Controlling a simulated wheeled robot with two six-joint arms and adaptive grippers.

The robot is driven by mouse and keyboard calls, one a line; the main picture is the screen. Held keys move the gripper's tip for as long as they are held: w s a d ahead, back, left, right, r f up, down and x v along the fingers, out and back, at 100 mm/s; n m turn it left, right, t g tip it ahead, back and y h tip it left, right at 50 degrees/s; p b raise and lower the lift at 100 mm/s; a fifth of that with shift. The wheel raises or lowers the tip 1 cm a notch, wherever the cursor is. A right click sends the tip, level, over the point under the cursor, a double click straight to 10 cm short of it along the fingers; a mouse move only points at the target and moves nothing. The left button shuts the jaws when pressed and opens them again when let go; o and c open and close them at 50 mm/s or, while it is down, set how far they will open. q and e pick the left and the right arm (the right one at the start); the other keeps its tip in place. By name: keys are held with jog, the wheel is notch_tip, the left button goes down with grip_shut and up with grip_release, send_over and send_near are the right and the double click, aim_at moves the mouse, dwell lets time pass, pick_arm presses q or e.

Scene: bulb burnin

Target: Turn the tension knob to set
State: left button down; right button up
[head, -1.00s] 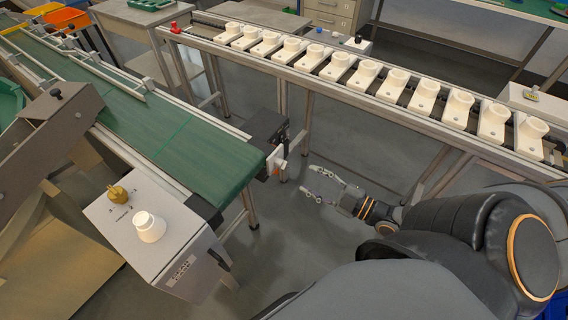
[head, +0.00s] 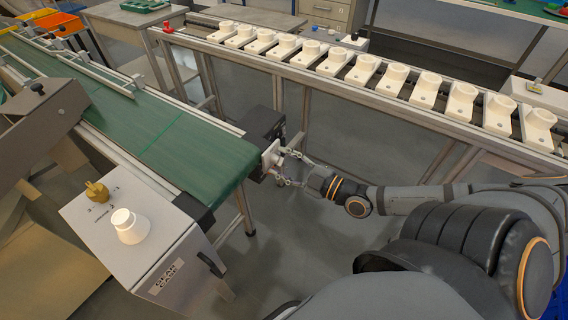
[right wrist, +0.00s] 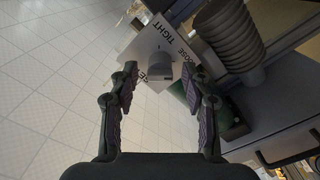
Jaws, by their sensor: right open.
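The tension knob (right wrist: 161,68) is a grey knob on a white plate (right wrist: 148,48) marked TIGHT and LOOSE, with a third label partly hidden. In the head view the plate (head: 269,155) shows at the near end of the green belt conveyor, and the knob itself is too small to make out. My right gripper (head: 281,168) is open right in front of the plate. In the right wrist view its two fingertips (right wrist: 160,80) stand on either side of the knob, with gaps on both sides. I see no contact. My left gripper is not in view.
The green belt (head: 170,135) runs back to the left. A ribbed dark cylinder (right wrist: 229,35) is close to the plate. White sockets line a rail behind.

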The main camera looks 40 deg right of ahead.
jog(key=shift+c, duration=0.4)
grip_shut()
jog(key=shift+m, duration=0.3)
